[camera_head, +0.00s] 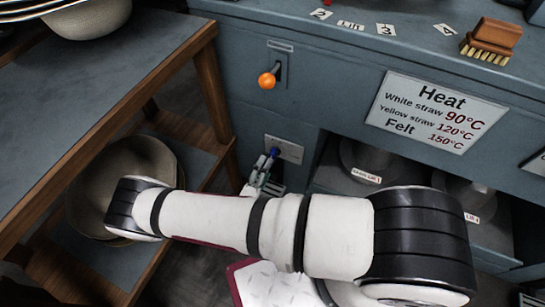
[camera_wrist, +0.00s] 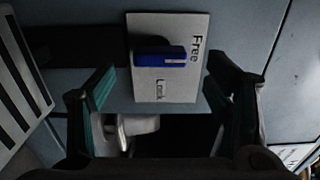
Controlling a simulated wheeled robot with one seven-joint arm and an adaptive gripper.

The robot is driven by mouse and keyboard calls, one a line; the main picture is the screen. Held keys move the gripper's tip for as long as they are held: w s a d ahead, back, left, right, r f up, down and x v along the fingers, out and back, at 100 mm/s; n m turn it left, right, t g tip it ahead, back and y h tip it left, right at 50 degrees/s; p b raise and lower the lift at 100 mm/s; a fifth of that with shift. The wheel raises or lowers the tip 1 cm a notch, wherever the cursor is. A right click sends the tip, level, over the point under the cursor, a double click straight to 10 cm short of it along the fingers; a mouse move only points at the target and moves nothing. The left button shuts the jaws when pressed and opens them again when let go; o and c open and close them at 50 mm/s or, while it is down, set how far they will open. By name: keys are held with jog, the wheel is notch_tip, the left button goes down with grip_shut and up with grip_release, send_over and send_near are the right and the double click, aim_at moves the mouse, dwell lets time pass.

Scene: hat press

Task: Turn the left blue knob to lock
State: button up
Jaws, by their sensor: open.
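The blue knob (camera_wrist: 160,56) sits on a light label plate (camera_wrist: 188,84) marked "Free" and "Lock". In the wrist view the knob lies sideways, its pale-marked end toward "Free". In the head view the knob (camera_head: 274,153) is a small blue spot on the plate (camera_head: 288,150), low on the cabinet front, partly hidden by my gripper (camera_head: 263,172). In the wrist view my gripper (camera_wrist: 158,88) is open, with one finger on each side of the plate. The knob shows between and beyond the fingertips; I see no contact with it.
An orange ball-ended lever (camera_head: 267,80) sticks out of the cabinet (camera_head: 330,75) above the knob. A wooden-framed shelf table (camera_head: 75,125) stands close on the left, with hats on its lower shelf. A brush (camera_head: 491,42) lies on the cabinet top. Metal moulds sit in an opening to the right.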

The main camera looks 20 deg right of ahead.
aim_at(273, 156)
jog(key=shift+b+x, duration=0.55)
jog(key=shift+x, duration=2.6)
jog(key=c, duration=1.2)
